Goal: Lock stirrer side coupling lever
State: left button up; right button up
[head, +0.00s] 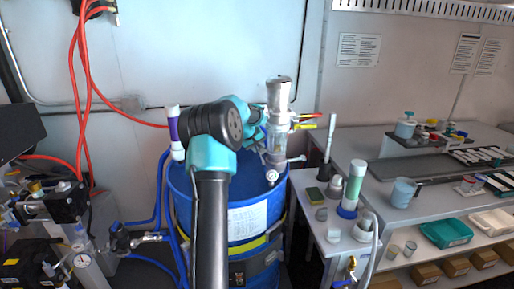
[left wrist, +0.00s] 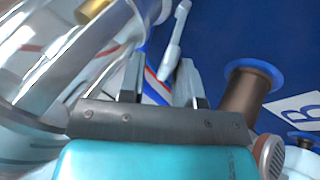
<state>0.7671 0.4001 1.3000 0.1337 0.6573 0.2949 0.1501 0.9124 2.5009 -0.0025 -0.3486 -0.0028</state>
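A stirrer or pump unit with a silver cap and clear cylinder (head: 278,130) stands on the blue drum (head: 250,190). A pale grey lever (left wrist: 175,42) shows in the left wrist view; a small whitish lever (head: 297,158) juts right of the cylinder's base in the head view. I cannot tell whether they are the same one. My left gripper (left wrist: 161,72) has its fingers apart, with the grey lever's lower end in or just beyond the gap; contact is unclear. In the head view my arm largely hides this gripper. My right gripper is not in view.
Red and yellow handles (head: 305,127) stick out right of the cylinder. A brown cylindrical fitting (left wrist: 246,95) is close right of my left fingers. Blue hoses (head: 163,200) run down the drum's left side. A grey bench (head: 335,265) with containers stands at right.

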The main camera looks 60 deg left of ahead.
pick_arm(q)
jog(key=shift+o, duration=1)
jog(key=v, duration=1.7)
jog(key=shift+r, duration=0.15)
